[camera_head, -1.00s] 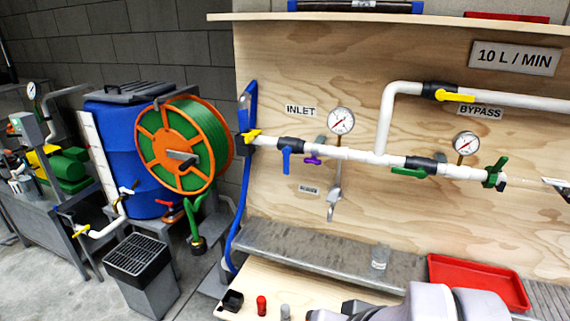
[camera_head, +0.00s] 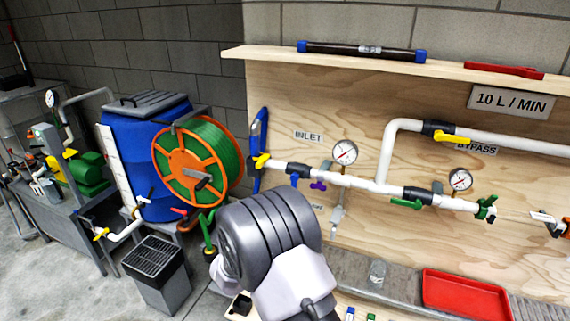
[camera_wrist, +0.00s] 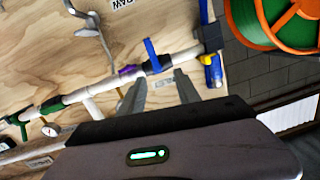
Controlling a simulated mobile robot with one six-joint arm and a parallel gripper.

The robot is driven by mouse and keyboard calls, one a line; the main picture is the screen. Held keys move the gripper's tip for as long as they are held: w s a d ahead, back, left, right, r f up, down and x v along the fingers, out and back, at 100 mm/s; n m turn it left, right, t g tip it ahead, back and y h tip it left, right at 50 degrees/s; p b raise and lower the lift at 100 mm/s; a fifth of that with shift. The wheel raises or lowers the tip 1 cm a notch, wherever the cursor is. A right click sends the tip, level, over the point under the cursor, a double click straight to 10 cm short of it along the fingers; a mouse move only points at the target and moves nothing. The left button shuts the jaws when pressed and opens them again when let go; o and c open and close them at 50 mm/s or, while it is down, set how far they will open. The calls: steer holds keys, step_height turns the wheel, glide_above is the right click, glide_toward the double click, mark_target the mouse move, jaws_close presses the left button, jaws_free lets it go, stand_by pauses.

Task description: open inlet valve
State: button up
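The valve with the blue handle (camera_head: 294,180) is on the white pipe under the INLET label (camera_head: 308,135). In the wrist view its blue handle (camera_wrist: 152,54) stands crosswise to the pipe, on a dark valve body (camera_wrist: 155,67). My gripper (camera_wrist: 161,85) is open and empty in the wrist view. Its two grey fingers are apart, below the pipe in the picture and near the dark valve body; contact cannot be told. The blue handle lies beyond the fingertips. In the head view my arm covers the gripper.
A yellow handle (camera_head: 261,160) is at the pipe's left end beside a blue hose (camera_head: 259,140). A purple handle (camera_head: 318,185), a gauge (camera_head: 344,152) and a green handle (camera_head: 405,203) lie to the right. A red tray (camera_head: 466,296) is at lower right.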

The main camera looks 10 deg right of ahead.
steer(key=shift+n+t+h, duration=0.3)
steer(key=shift+n+h, duration=0.1)
steer(key=shift+h, duration=0.3)
steer(key=x, duration=0.5)
steer(key=f+b+x, duration=0.1)
steer(key=x, duration=1)
steer(key=shift+d+f+b, duration=0.35)
steer(key=shift+f+b, duration=0.05)
steer(key=shift+c, duration=0.2)
jaws_close()
